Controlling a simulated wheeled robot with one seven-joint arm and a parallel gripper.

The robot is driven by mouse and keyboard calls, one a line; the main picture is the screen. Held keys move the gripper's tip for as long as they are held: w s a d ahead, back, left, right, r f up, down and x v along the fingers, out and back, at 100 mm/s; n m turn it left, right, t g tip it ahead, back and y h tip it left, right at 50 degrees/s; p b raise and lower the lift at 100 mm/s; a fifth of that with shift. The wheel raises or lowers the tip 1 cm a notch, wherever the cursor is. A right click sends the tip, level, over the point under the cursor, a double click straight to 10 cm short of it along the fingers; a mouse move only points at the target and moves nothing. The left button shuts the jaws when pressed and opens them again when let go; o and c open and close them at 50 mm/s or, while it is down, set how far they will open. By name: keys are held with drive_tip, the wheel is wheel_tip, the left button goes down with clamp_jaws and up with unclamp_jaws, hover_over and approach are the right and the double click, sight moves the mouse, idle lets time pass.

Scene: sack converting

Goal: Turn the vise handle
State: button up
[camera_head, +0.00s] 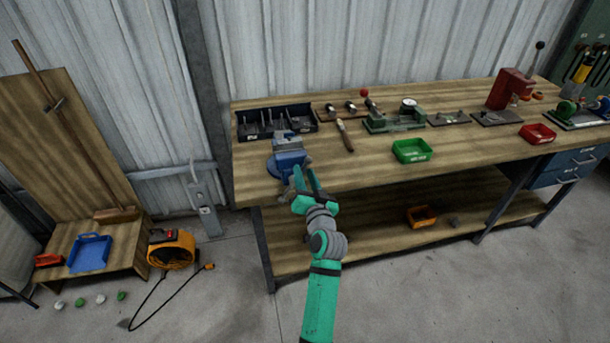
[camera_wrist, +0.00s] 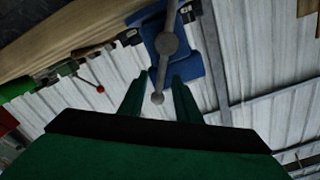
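The blue vise (camera_head: 287,158) is mounted at the left front corner of the wooden workbench (camera_head: 370,172). It also shows at the top of the wrist view (camera_wrist: 190,56). The vise handle (camera_wrist: 161,76) is a grey rod with a ball end, passing through a round grey hub. My gripper (camera_head: 303,180) is just in front of the vise. In the wrist view my gripper (camera_wrist: 160,84) is open, with the handle's ball end between its green fingertips. A gap shows on both sides, so the fingers look apart from it. In the head view the handle is mostly hidden.
A black tray (camera_head: 250,133) sits behind the vise. A wooden stand (camera_head: 125,245) and an orange reel (camera_head: 176,250) are at left. Open floor lies in front of the bench.

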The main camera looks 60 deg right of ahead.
drive_tip(key=v, duration=1)
drive_tip(key=shift+s+a, duration=0.25)
drive_tip(key=shift+s, duration=0.05)
idle(0.4)
